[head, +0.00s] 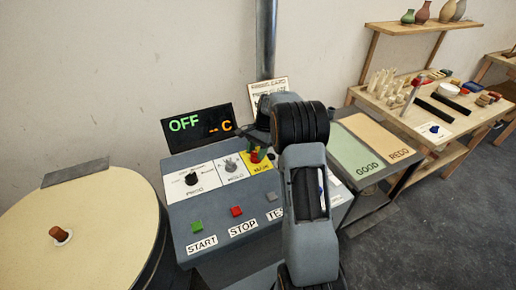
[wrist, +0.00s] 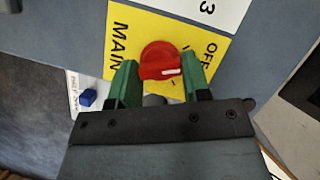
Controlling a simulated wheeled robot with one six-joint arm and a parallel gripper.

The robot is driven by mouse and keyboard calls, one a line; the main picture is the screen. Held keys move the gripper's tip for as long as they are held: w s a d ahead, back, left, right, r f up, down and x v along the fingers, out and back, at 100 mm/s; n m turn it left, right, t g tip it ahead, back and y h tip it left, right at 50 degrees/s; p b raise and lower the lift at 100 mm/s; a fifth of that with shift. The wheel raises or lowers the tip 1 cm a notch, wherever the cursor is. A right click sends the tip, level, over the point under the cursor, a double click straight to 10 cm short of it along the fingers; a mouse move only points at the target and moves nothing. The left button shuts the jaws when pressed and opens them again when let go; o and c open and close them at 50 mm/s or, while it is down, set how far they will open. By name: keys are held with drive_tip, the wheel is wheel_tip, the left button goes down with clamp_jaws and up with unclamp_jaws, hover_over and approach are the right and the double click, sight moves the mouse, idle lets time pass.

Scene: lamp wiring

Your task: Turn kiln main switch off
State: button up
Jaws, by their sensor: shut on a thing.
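The kiln main switch is a round red knob (wrist: 158,60) with a white mark, on a yellow plate (wrist: 122,38) lettered MAIN and OFF in the wrist view. My gripper (wrist: 160,76) has its green fingers on either side of the knob, shut on it. The white mark points toward the OFF side. In the head view my gripper (head: 258,157) is at the yellow plate (head: 262,168) on the control panel, and the arm hides part of the panel. The display (head: 198,128) reads OFF in green, with orange dashes and a C beside it.
Two other dials, one black (head: 191,179), sit left of the yellow plate. Green START (head: 197,226) and red STOP (head: 236,211) buttons are below. A round kiln lid (head: 75,250) is at left. GOOD and REDO mats (head: 372,150) lie at right.

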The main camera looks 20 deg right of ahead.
drive_tip(key=shift+a+n+g+h+p, duration=0.1)
drive_tip(key=shift+n+g+h+p, duration=0.45)
drive_tip(key=shift+n, duration=1.35)
drive_tip(key=o, duration=0.9)
drive_tip(key=shift+r, duration=0.1)
drive_tip(key=v, duration=1.3)
drive_tip(key=shift+w+r, duration=0.2)
drive_tip(key=shift+r, duration=0.05)
drive_tip(key=shift+n, duration=0.3)
